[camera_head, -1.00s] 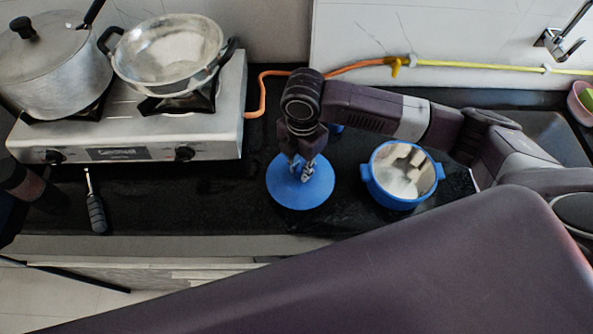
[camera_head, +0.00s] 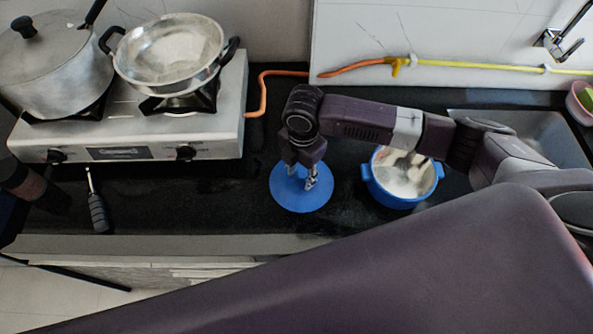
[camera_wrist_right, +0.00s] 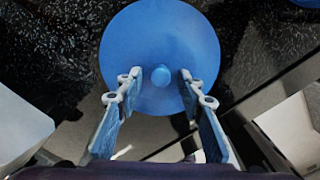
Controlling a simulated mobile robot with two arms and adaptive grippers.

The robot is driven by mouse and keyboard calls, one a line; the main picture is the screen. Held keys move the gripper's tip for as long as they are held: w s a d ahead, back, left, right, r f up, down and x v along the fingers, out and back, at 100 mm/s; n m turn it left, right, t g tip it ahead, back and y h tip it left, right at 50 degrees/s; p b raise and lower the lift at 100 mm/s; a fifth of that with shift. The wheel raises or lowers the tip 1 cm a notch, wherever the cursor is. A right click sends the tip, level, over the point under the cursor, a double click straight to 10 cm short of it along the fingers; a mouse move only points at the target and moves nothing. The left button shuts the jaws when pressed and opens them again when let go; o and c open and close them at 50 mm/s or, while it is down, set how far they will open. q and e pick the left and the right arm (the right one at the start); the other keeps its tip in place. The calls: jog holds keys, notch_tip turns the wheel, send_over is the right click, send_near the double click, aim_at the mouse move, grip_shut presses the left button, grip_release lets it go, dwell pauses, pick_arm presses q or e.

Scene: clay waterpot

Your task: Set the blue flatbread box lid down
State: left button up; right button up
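The blue flatbread box lid (camera_head: 299,202) is a round disc lying flat on the dark counter. In the right wrist view the lid (camera_wrist_right: 160,32) has a small round blue knob (camera_wrist_right: 160,76) at its middle. My right gripper (camera_head: 301,178) points down over the lid, fingers apart. In the right wrist view the gripper (camera_wrist_right: 160,82) has one finger on each side of the knob, with a gap on both sides. The blue flatbread box (camera_head: 402,178) stands uncovered to the right of the lid, its shiny inside showing. My left gripper does not show.
A gas stove (camera_head: 130,135) with a lidded pot (camera_head: 60,75) and a metal wok (camera_head: 170,55) stands at the left. A black-handled tool (camera_head: 98,210) lies on the counter in front of it. A sink (camera_head: 530,125) is at the right. Counter between tool and lid is clear.

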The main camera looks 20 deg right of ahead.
aim_at(301, 176)
jog(key=shift+r, duration=0.3)
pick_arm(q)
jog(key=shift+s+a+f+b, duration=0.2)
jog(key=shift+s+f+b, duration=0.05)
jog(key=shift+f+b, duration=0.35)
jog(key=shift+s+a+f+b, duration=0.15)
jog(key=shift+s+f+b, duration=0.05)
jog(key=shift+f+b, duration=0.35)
pick_arm(e)
notch_tip(301, 176, up, 12)
jog(key=shift+f, duration=0.15)
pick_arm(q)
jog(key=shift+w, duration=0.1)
